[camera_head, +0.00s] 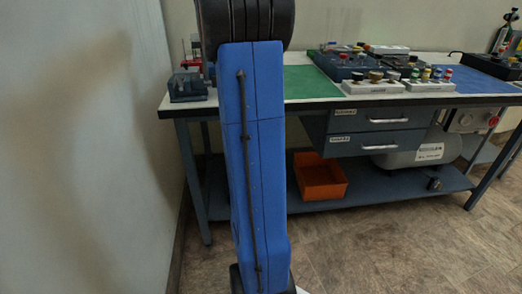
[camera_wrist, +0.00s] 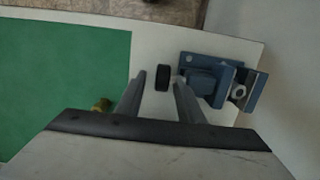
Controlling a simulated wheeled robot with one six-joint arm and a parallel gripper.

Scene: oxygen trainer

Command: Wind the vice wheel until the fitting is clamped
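The blue-grey vice (camera_wrist: 206,72) is bolted on the white bench top in the wrist view; it also stands at the bench's left end in the head view (camera_head: 187,87). Its black wheel (camera_wrist: 163,77) is seen edge-on, left of the vice body. A pale, roundish piece (camera_wrist: 240,92), apparently the fitting, shows at the jaws; whether they grip it I cannot tell. My gripper (camera_wrist: 160,78) is open, its fingers on either side of the wheel in the picture. Gaps show beside the wheel; its depth relative to the fingertips is unclear. The head view hides my gripper behind my arm.
A green mat (camera_wrist: 70,75) covers the bench left of the wheel. A brass-coloured piece (camera_wrist: 101,104) lies near my left finger. In the head view, control boxes (camera_head: 372,86) stand to the right, an orange bin (camera_head: 320,177) is below, and a wall is close on the left.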

